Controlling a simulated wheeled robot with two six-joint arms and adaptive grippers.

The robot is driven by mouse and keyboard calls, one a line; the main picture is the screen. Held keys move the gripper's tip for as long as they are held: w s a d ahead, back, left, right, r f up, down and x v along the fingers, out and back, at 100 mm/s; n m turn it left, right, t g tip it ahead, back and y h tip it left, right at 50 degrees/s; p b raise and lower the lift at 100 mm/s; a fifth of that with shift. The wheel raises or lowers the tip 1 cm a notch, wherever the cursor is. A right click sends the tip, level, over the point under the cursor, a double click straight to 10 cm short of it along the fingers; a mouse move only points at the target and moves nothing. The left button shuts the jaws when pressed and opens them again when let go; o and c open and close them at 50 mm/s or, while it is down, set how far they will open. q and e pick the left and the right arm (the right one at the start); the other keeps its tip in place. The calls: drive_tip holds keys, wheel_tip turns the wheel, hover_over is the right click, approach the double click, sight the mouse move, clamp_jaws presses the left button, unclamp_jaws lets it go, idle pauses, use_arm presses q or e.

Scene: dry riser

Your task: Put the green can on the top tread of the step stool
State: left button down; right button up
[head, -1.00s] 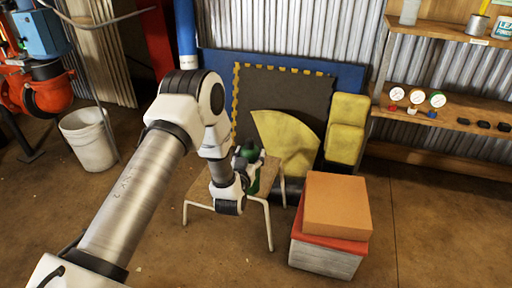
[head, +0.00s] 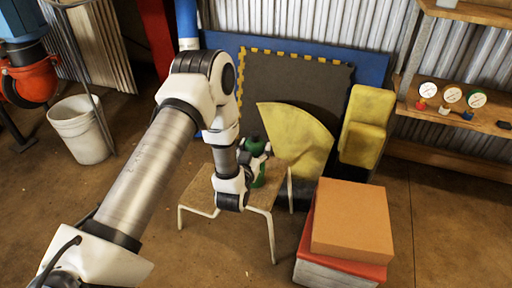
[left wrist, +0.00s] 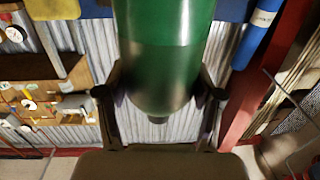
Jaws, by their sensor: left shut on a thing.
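The green can (head: 259,178) is in my left gripper (head: 257,158), partly hidden by the fingers and wrist in the head view. In the left wrist view the green can (left wrist: 167,50) fills the upper middle, with a dark finger on each side of it. The step stool (head: 199,194) has a brown tread and pale metal legs; my left wrist covers part of it. The can appears over or beside the tread's right part; I cannot tell whether it touches. My right gripper is not in view.
A cardboard box (head: 351,218) on a red-topped box (head: 330,268) stands right of the stool. Yellow pieces (head: 300,140) and a dark foam mat (head: 290,85) lean behind it. A white bucket (head: 79,131) stands left. The floor in front is clear.

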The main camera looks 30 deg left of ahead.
use_arm(q)
drive_tip(key=shift+f, duration=0.2)
drive_tip(key=shift+c, duration=0.9)
unclamp_jaws()
drive_tip(key=shift+r, duration=0.15)
